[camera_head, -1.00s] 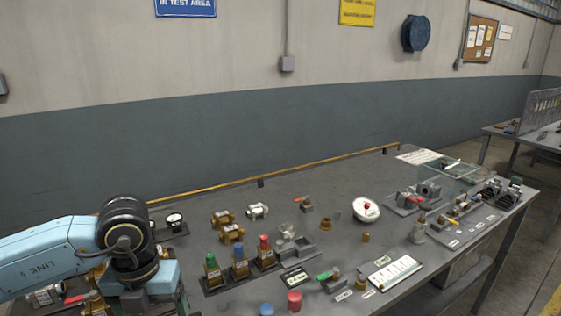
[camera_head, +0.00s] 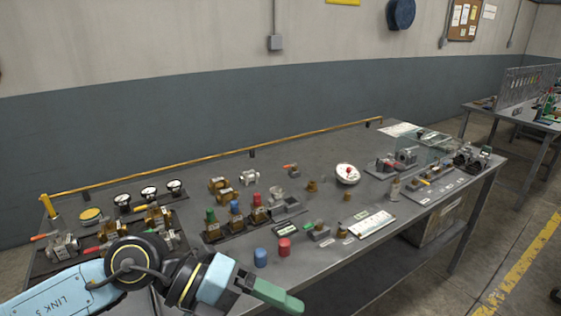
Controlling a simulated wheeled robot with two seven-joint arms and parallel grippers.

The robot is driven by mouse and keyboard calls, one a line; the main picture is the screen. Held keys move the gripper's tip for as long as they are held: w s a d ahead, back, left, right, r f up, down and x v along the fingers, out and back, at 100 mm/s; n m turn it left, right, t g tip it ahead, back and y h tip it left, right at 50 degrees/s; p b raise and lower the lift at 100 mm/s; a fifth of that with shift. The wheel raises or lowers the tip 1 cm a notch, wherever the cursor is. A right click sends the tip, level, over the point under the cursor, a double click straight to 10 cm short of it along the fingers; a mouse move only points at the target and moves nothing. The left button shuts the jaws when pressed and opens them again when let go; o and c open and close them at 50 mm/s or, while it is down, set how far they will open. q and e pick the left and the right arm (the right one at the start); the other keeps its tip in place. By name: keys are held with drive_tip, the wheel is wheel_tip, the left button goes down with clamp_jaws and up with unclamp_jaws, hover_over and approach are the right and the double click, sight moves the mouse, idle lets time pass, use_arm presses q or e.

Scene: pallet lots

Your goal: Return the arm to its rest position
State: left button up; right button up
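My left arm, light blue with black joints, comes in from the lower left in the head view. Its gripper (camera_head: 272,292) points right, low in the picture, in front of the workbench's near edge. A green finger shows from the side; I cannot make out a gap or anything held. My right gripper is not in view. The grey workbench (camera_head: 325,150) stands ahead, with valves and fittings on it.
A blue cap (camera_head: 260,257) and a red cap (camera_head: 284,246) stand near the front edge. Brass valves, gauges (camera_head: 149,194) and a white dish (camera_head: 347,174) stand further back. A yellow rail (camera_head: 215,157) runs along the back. Open floor lies to the right.

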use_arm(q)
drive_tip(key=w+d+r+n+t+h, duration=0.1)
drive_tip(key=d+r+n+t+h, duration=0.3)
drive_tip(key=r+h, duration=0.55)
drive_tip(key=w+a+r+n+t+y, duration=0.2)
drive_tip(key=w+a+n+t+y, duration=0.55)
drive_tip(key=n+t, duration=0.85)
drive_tip(key=a+f+n+g+y, duration=0.2)
drive_tip(key=a+f+n+y, duration=1.15)
drive_tip(key=f, duration=0.25)
drive_tip(key=s+a+f+n+g, duration=0.1)
drive_tip(key=s+a+f+g, duration=0.2)
drive_tip(key=s+f+g, duration=1.25)
drive_tip(key=s+f+t, duration=0.1)
drive_tip(key=s+f, duration=0.2)
drive_tip(key=f, duration=1)
drive_tip(key=s+f+t, duration=0.1)
drive_tip(key=s+f, duration=0.2)
drive_tip(key=f, duration=1)
drive_tip(key=s+a+f+g, duration=0.1)
drive_tip(key=s+a+f, duration=0.1)
drive_tip(key=s+f, duration=1.2)
drive_tip(key=shift+s+a+f+y, duration=0.15)
drive_tip(key=shift+s+a+y, duration=0.25)
drive_tip(key=shift+s, duration=0.5)
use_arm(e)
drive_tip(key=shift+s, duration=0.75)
